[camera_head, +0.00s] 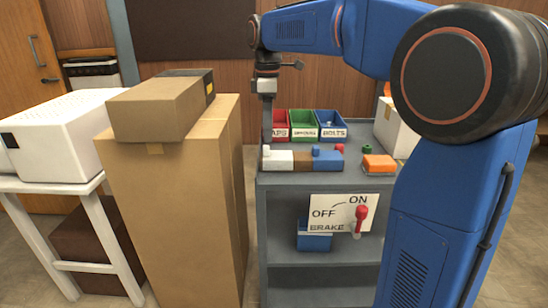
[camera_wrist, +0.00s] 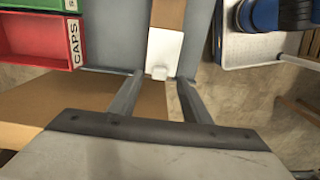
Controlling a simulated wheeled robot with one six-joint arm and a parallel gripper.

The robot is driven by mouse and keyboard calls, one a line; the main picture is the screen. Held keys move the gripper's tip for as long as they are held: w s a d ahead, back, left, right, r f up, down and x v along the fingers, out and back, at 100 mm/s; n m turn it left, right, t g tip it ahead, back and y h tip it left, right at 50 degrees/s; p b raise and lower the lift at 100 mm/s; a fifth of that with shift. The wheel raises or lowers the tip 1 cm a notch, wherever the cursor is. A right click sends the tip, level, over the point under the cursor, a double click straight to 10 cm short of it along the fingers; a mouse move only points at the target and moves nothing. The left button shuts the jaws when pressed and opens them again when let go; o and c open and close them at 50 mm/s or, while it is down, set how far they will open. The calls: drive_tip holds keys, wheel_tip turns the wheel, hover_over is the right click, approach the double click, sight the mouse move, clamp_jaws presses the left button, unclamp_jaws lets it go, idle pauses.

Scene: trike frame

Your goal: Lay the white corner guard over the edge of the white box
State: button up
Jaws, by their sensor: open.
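The white corner guard (camera_head: 279,160) appears to be the white piece at the left end of a row of white, brown and blue pieces on the grey cart top. In the wrist view the white guard (camera_wrist: 164,50) shows a small knob at its near end. My gripper (camera_head: 267,145) points down just over that end. In the wrist view my gripper (camera_wrist: 160,78) is open, one finger on each side of the knob and apart from it. A white box (camera_head: 65,135) with a perforated top stands on a white table at the far left.
A tall cardboard box (camera_head: 180,190) with a smaller carton (camera_head: 158,108) on top stands between cart and table. Red, green and blue bins (camera_head: 304,124) line the cart's back. An orange block (camera_head: 378,164) lies right. Another white box (camera_head: 393,128) is partly hidden.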

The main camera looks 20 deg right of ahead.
sight(268, 147)
drive_tip(key=shift+f, duration=2.75)
clamp_jaws()
